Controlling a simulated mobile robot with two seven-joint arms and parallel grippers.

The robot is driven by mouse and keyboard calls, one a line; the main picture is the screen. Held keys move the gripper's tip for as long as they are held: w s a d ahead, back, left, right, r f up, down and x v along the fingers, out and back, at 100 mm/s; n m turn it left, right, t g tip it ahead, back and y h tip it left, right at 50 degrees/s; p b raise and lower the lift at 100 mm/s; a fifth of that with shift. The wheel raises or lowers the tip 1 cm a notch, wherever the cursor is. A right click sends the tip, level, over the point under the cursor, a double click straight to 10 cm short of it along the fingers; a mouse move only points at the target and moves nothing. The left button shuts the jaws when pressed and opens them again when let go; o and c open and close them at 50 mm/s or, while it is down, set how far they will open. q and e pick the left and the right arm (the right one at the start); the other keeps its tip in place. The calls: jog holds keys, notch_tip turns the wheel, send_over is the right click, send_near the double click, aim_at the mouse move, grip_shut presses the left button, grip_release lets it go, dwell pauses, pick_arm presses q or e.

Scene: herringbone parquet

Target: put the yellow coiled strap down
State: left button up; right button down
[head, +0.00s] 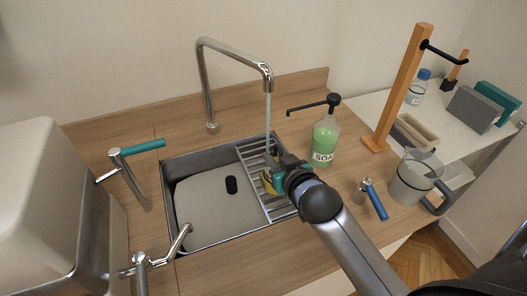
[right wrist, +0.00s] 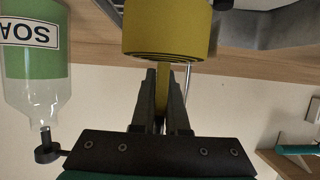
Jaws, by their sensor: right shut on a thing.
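The yellow coiled strap (right wrist: 167,32) is a thick roll with its wound layers showing on the edge. In the right wrist view its narrow tail runs down between the two dark fingers of my right gripper (right wrist: 164,85), which is shut on it. In the head view the right gripper (head: 273,180) is over the slatted rack at the right side of the sink, and only a small yellow part of the strap (head: 267,184) shows beside it. The rest of the strap is hidden by the gripper. My left gripper is not in view.
Water runs from the tall tap (head: 205,85) beside the gripper. The sink (head: 200,210) has a slatted rack (head: 256,160) and a black cylinder (head: 231,185).

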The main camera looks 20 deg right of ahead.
jog(key=shift+f+b+x, duration=0.2)
jog(key=shift+b+x, duration=0.2)
jog(key=shift+x, duration=1.35)
jog(key=shift+f+b+x, duration=0.2)
jog(key=shift+b+x, duration=0.15)
jog(key=shift+x, duration=1.4)
jog(key=shift+s+f, duration=0.1)
jog(key=shift+s, duration=0.1)
jog(key=c, duration=0.9)
grip_release()
jog(key=shift+s, duration=0.1)
jog(key=p+v, duration=0.2)
jog(key=v, duration=1)
